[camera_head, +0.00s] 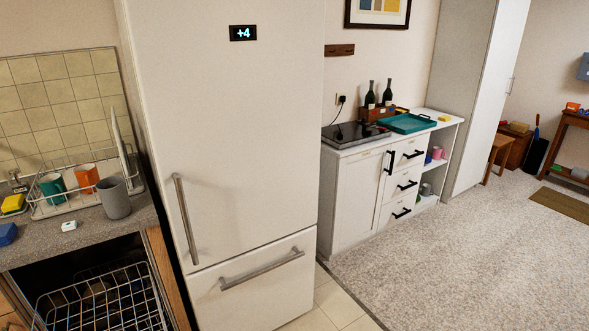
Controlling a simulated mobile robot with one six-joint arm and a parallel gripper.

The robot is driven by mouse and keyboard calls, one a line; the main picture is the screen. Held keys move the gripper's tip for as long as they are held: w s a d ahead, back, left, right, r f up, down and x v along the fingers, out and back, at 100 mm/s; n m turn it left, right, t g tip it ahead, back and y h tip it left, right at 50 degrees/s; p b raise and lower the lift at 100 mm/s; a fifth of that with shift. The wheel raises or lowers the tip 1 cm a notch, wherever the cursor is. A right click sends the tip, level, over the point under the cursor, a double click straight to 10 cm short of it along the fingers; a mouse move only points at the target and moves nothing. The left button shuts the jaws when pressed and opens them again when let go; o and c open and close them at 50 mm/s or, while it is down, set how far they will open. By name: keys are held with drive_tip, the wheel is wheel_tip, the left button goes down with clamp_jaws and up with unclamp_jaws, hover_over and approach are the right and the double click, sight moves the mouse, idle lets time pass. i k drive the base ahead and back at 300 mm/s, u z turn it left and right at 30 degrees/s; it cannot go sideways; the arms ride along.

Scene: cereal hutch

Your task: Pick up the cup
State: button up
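Several cups are in view. A grey cup (115,198) stands upright on the left counter, at the front right of the dish rack. A teal cup (52,189) and an orange cup (86,178) are in the dish rack (47,212). Farther off, a small pink cup (437,153) and a grey one (426,190) appear to sit on the white cabinet's open shelves. The pictures do not show which cup is meant. My gripper is not in view.
A tall fridge (225,150) stands right of the counter (30,248). An open dishwasher with a wire rack (100,300) is below the counter. A white cabinet (352,195) holds a hob (355,134) and a teal tray (408,123). Carpeted floor (475,260) at the right is clear.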

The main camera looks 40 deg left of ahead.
sight(112, 191)
drive_tip(key=z, duration=0.05)
drive_tip(key=i, duration=1.6)
drive_tip(key=u, duration=3.35)
drive_tip(key=i, duration=1)
drive_tip(key=z, duration=0.05)
